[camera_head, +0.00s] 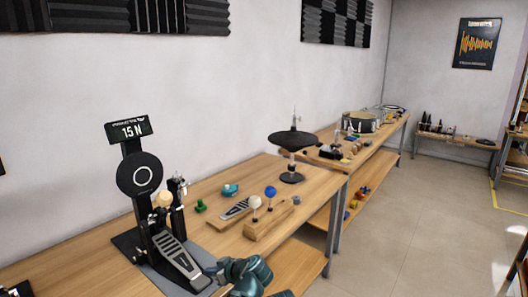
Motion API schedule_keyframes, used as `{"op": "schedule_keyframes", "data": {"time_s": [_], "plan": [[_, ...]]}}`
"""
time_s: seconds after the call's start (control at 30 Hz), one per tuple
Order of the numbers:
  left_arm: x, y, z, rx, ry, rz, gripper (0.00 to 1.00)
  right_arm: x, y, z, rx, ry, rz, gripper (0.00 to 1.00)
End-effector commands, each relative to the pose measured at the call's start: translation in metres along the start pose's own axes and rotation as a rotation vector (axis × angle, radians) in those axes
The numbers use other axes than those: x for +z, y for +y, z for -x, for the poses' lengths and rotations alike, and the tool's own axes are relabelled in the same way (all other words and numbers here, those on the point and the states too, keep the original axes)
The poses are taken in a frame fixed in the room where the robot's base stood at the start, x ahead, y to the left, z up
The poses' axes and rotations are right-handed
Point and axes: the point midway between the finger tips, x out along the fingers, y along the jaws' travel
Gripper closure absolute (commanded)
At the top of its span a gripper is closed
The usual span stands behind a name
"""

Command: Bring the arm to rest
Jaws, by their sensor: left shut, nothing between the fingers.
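My left gripper (240,272) is at the lower middle of the head view, dark teal, near the front edge of the wooden table. Its fingers are shut with nothing visible between them. It is close to the right front end of a metal foot pedal (176,258), and I cannot tell whether they touch. My right gripper is out of view.
A wooden block (270,219) with white and blue balls sits behind my gripper. A black cymbal stand (292,142) stands at the table's far end. Floor (420,230) is clear to the right.

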Motion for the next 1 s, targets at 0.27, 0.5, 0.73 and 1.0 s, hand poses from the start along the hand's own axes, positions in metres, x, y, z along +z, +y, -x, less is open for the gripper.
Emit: {"op": "schedule_keyframes", "data": {"time_s": [0.27,0.5,0.73,1.0], "plan": [[0.013,-0.019,-0.008,-0.022,-0.086,-0.078,1.00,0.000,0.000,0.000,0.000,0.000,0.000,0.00],[0.033,-0.044,-0.014,-0.031,-0.212,-0.191,1.00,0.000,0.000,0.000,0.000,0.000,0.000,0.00],[0.065,-0.078,-0.016,0.007,-0.418,-0.366,1.00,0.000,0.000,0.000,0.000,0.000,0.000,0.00],[0.104,-0.112,-0.003,0.167,-0.669,-0.588,1.00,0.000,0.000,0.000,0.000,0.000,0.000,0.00]]}}
